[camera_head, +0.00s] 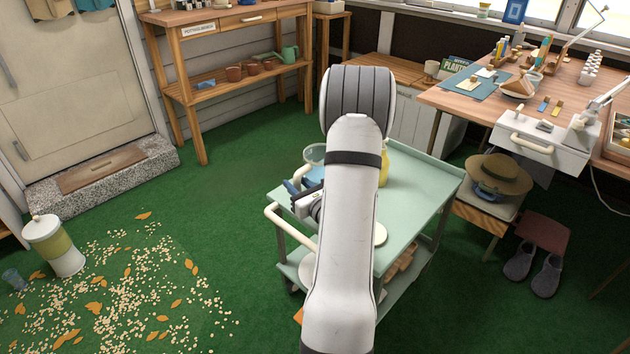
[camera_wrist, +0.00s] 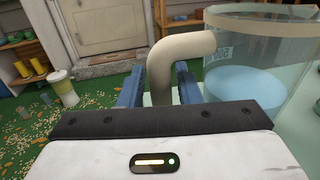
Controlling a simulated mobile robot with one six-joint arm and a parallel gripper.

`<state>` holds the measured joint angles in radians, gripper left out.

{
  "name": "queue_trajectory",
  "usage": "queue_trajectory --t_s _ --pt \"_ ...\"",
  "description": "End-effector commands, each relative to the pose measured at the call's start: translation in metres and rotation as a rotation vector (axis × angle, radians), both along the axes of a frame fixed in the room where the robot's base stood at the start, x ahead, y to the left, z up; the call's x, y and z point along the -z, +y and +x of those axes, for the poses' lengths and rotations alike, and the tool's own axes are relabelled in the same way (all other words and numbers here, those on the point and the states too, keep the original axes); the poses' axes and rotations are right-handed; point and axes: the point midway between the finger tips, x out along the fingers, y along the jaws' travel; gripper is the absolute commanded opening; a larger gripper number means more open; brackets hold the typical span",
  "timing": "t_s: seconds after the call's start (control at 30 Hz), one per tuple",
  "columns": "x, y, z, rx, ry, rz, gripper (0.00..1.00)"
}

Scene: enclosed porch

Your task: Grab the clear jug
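The clear jug (camera_wrist: 262,70) is large at the right of the wrist view, with bluish liquid inside, markings on its wall and a thick beige handle (camera_wrist: 163,62). In the head view part of its rim (camera_head: 314,153) shows left of my arm, above the pale green cart (camera_head: 425,190). The blue fingers of my gripper (camera_wrist: 160,88) are on either side of the handle, close to it. I cannot tell whether they press on it. My arm hides much of the jug in the head view.
A yellow object (camera_head: 384,168) stands on the cart, partly behind my arm. The cart's handle (camera_head: 288,226) sticks out at left. Spilled pellets and leaves (camera_head: 120,290) lie on the green floor by a lidded canister (camera_head: 54,246). A cluttered desk (camera_head: 470,102) stands at right.

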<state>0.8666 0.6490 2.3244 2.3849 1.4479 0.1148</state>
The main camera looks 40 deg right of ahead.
Motion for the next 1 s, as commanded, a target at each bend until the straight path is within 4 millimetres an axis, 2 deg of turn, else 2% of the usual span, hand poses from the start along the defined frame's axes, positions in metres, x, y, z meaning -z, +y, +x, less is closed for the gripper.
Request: queue_trajectory --t_s 0.03,0.37,1.0 --pt "0.0 -0.0001 -0.0001 0.0 0.0 0.0 0.26" --pt "0.0001 -0.0003 -0.0004 0.0 0.0 0.0 0.0" --pt "-0.0061 -0.0011 -0.0004 0.001 -0.003 -0.003 0.0"
